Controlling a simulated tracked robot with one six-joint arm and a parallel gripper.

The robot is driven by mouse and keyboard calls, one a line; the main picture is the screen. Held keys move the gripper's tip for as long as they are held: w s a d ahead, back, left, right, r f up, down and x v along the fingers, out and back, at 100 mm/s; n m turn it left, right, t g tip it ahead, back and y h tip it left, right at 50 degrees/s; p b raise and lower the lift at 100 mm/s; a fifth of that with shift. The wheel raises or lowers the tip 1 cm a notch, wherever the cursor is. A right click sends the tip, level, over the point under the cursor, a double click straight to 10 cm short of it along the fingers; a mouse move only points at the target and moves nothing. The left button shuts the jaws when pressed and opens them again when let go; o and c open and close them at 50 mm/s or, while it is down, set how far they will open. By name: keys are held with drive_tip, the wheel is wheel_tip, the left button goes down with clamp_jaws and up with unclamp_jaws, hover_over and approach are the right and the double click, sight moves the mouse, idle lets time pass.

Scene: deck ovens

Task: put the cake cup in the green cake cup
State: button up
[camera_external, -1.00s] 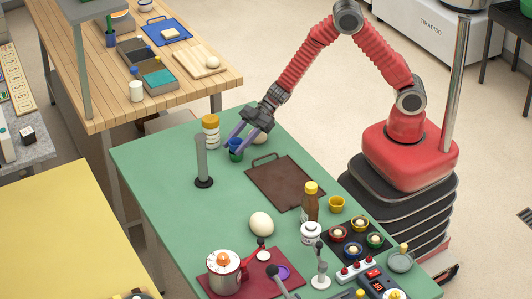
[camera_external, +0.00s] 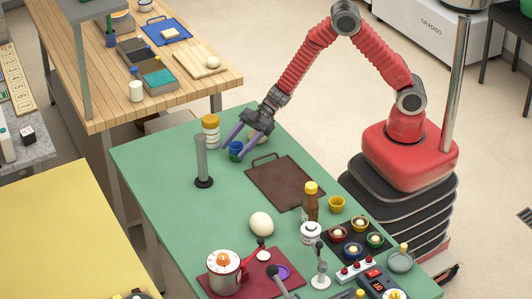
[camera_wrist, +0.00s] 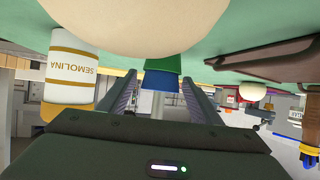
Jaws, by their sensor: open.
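A blue cake cup (camera_external: 236,147) stands in or on a green cake cup (camera_external: 234,157) on the green table, near its far end. In the wrist view, the blue cup (camera_wrist: 160,80) is nearer to me and the green cup (camera_wrist: 163,64) shows beyond it, in line. How deep the blue one sits is hidden. My gripper (camera_external: 235,146) is open, with its fingers on either side of the blue cup. In the wrist view, gaps show between the fingers (camera_wrist: 160,88) and the cup.
A semolina jar (camera_external: 211,131) stands close to the left, and a grey post (camera_external: 202,160) nearer the front. A brown board (camera_external: 284,182) lies to the right. Small cups stand on a dark tray (camera_external: 358,226).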

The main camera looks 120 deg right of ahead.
drive_tip(key=shift+r, duration=0.5)
drive_tip(key=v, duration=1.2)
drive_tip(key=shift+r, duration=0.15)
drive_tip(key=s+a+r+m+g+h, duration=0.25)
drive_tip(key=r+h, duration=0.45)
drive_tip(key=r, duration=0.7)
drive_tip(key=s+a+g+y, duration=0.3)
drive_tip(key=s+a+g, duration=0.1)
drive_tip(key=s+a, duration=1.6)
drive_tip(key=shift+s+a+m, duration=0.3)
drive_tip(key=shift+s+m, duration=0.15)
drive_tip(key=shift+s, duration=0.5)
